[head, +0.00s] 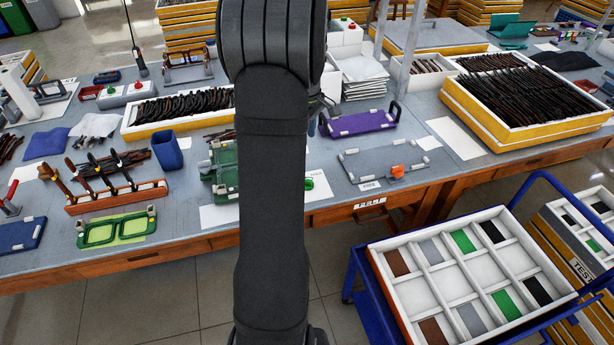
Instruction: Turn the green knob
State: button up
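A round green knob (309,184) shows just to the right of my arm, low over the front part of the workbench. It seems to belong to a green fixture (222,172) that shows on the left side of my arm; my arm covers the part between them. My arm runs up the middle of the picture. My gripper is hidden behind it, so its opening and its distance from the knob do not show. A few dark parts stick out at the arm's right edge, too small to identify.
A purple fixture (358,123) and a grey fixture with an orange knob (397,171) lie to the right. A white box with red and green buttons (126,94), a blue cup (168,151) and a green-framed tray (117,229) lie left. A blue cart (367,290) stands front right.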

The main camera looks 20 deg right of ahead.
notch_tip(320, 180, down, 17)
jog(key=shift+f, duration=0.15)
dwell(0.4)
grip_shut()
